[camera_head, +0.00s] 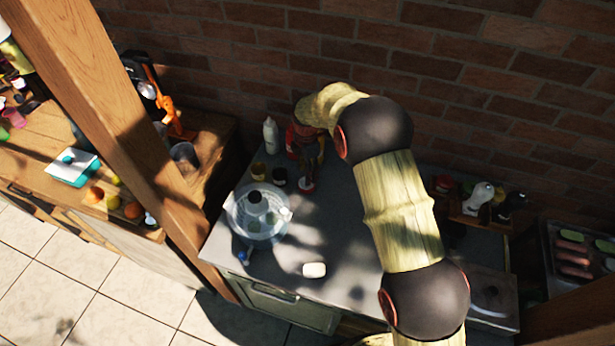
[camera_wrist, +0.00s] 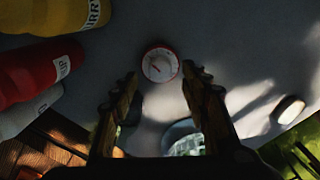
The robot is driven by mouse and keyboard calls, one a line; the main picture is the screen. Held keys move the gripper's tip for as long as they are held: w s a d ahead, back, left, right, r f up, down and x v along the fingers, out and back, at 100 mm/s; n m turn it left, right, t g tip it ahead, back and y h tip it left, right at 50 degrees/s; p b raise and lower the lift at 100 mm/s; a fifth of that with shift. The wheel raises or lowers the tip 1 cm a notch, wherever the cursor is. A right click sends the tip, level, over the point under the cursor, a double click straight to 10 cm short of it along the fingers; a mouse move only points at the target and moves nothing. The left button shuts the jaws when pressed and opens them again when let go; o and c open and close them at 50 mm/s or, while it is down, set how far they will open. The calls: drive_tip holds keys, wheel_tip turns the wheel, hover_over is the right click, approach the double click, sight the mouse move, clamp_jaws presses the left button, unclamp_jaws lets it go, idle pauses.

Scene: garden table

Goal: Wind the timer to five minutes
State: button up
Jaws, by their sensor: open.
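The timer (camera_wrist: 160,65) is a small round dial with a red rim and a pale face, seen from above in the wrist view. Its pointer and marks are too small to read. In the head view it is a small red and white spot (camera_head: 307,186) on the grey counter, partly hidden by my gripper. My gripper (camera_wrist: 162,84) is open and empty, pointing down with its fingers on either side of the dial's lower edge in the wrist view. It appears above the timer, and I cannot tell whether it touches it.
Yellow curry (camera_wrist: 65,12) and red (camera_wrist: 38,70) bottles stand close by. A white bottle (camera_head: 270,135), small jars (camera_head: 258,171) and a clear bowl (camera_head: 238,216) stand left. A white block (camera_head: 314,269) lies near the front edge. The brick wall (camera_head: 270,60) is behind. The counter's middle is clear.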

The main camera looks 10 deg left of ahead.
drive_tip(key=shift+f, duration=1.9)
drive_tip(key=shift+c, duration=0.4)
drive_tip(key=c, duration=1.1)
drive_tip(key=shift+m, duration=0.3)
drive_tip(key=m+b, duration=0.1)
drive_tip(key=m, duration=0.2)
drive_tip(key=shift+m, duration=0.3)
drive_tip(key=m+b, duration=0.1)
drive_tip(key=m, duration=0.3)
drive_tip(key=shift+m, duration=0.3)
drive_tip(key=m, duration=0.4)
drive_tip(key=shift+m+b, duration=0.3)
drive_tip(key=shift+b, duration=0.05)
drive_tip(key=shift+m, duration=2.2)
